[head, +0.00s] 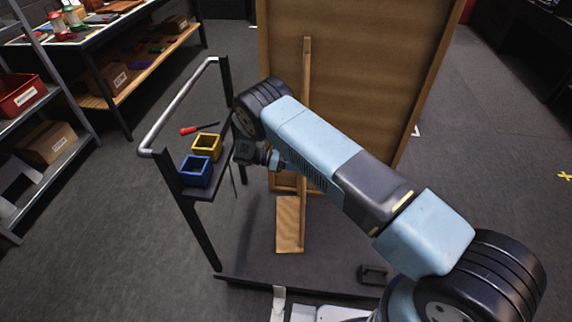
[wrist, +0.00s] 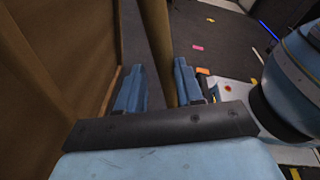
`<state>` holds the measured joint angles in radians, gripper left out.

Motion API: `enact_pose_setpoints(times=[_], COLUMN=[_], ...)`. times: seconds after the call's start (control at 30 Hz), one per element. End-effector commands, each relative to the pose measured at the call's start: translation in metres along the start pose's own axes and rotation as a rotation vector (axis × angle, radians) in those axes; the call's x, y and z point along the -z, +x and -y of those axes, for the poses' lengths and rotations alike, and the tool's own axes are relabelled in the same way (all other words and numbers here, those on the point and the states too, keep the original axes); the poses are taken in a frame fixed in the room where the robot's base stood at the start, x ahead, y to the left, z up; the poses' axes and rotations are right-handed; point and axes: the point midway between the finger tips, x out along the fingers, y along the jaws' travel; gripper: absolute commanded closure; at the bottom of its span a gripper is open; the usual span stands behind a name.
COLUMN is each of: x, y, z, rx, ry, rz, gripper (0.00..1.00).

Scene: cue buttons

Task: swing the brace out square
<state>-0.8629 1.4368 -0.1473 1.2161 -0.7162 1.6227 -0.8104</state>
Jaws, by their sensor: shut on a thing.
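The brace (head: 306,75) is a narrow wooden piece at the back of a tall brown wooden panel (head: 375,60). Its pale wooden foot (head: 289,225) reaches down over the dark floor in front of the panel. My forearm hides its middle. My gripper (head: 274,160) is beside the brace at mid height, partly hidden under my wrist. In the wrist view the brace (wrist: 158,40) passes between the two blue fingers of my gripper (wrist: 160,88), which are shut on it. The panel (wrist: 35,70) fills the left of that view. I cannot tell the brace's exact angle.
A cart rail (head: 180,105) with a shelf holding a yellow bin (head: 207,147), a blue bin (head: 195,172) and a red screwdriver (head: 200,128) stands left of my gripper. Shelving (head: 45,140) is farther left. Open floor (head: 450,140) lies right of the panel.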

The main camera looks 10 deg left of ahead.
Motion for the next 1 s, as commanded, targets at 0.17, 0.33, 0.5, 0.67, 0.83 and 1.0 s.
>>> enact_pose_setpoints(times=[0.17, 0.33, 0.5, 0.67, 0.83, 1.0], x=[-0.0072, -0.0073, -0.0073, -0.0073, -0.0071, -0.0051], y=[-0.001, -0.0008, -0.0007, -0.0007, -0.0009, -0.0013], z=[-0.0081, -0.0082, -0.0082, -0.0083, -0.0079, -0.006], rx=[-0.018, -0.018, -0.018, -0.018, -0.017, -0.015], ry=[0.014, 0.014, 0.014, 0.014, 0.014, 0.01], rz=[-0.002, -0.002, -0.001, -0.001, 0.0, 0.0], gripper=[1.0, 1.0, 1.0, 1.0, 0.55, 0.52])
